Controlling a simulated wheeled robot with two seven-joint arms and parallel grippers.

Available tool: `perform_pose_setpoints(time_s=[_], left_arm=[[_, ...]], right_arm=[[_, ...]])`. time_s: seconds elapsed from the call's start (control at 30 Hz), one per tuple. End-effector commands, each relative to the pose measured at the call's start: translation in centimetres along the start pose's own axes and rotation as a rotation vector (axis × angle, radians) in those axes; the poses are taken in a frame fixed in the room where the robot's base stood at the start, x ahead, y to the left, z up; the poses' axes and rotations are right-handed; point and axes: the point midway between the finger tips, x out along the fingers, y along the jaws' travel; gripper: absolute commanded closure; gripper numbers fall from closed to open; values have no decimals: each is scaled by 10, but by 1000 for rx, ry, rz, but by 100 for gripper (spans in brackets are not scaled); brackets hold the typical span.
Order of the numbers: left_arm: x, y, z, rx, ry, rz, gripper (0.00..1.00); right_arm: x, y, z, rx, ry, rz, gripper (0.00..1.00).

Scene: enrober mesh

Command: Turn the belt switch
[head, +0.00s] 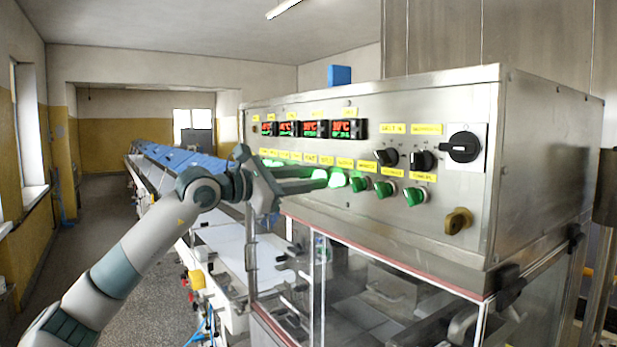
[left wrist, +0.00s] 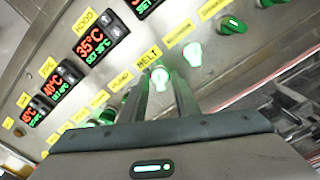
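The belt switch (left wrist: 160,77) is a round knob glowing green beside its yellow BELT label (left wrist: 148,57) in the left wrist view. In the head view it is the left one of two lit knobs (head: 320,174) at the fingertips. My left gripper (left wrist: 161,82) has its two fingers parallel and apart, with the tips on either side of the knob. I cannot tell whether they touch it. In the head view my left gripper (head: 318,177) reaches in from the left along the panel face. My right gripper is not in view.
A second lit knob (head: 337,179) sits close right of the fingertips. Several unlit green knobs (head: 384,188) continue rightward. Red displays (head: 312,128) and a black rotary switch (head: 464,147) are higher on the steel panel (head: 300,205). A clear enclosure stands below.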

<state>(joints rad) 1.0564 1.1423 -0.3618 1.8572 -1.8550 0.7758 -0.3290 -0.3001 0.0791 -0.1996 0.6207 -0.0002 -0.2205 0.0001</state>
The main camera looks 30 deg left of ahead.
Motion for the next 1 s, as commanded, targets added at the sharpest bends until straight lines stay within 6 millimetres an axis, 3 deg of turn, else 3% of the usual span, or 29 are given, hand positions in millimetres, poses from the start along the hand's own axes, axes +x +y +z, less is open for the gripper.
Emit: perform_pose_setpoints(time_s=[0.03,0.17,0.63,1.0], left_arm=[[0,0,0,0,0,0,72],[0,0,0,0,0,0,100],[0,0,0,-57,-2,0,100],[0,-2,-1,-295,-5,0,100]], right_arm=[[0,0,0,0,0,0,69],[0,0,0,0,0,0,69],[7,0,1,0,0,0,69],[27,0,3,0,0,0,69]])
